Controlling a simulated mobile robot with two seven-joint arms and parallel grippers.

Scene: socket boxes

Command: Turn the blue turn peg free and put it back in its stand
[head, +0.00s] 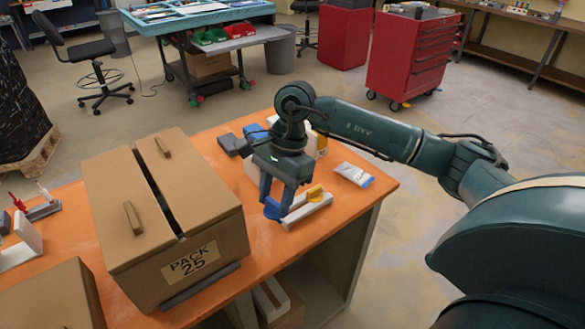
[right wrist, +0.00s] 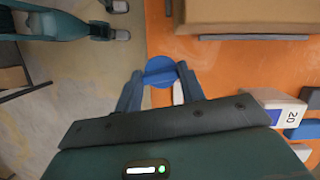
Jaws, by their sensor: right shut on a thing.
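My right gripper (head: 277,207) is over the front right of the orange table, pointing down. It is shut on the blue turn peg (head: 271,210), whose round blue head shows between the fingertips in the right wrist view (right wrist: 160,69). A low white stand (head: 312,209) with a yellow peg (head: 315,192) sits just right of the gripper. In the right wrist view a strip of white (right wrist: 178,93) shows beside the blue head. The peg's lower end is hidden, so I cannot tell whether it touches anything.
A large cardboard box (head: 212,232) marked PACK 25 stands left of the gripper. A white packet (head: 354,175) lies to the right, near the table edge. Grey and blue blocks (head: 234,144) are behind the gripper. The orange table (head: 262,262) is bare in front.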

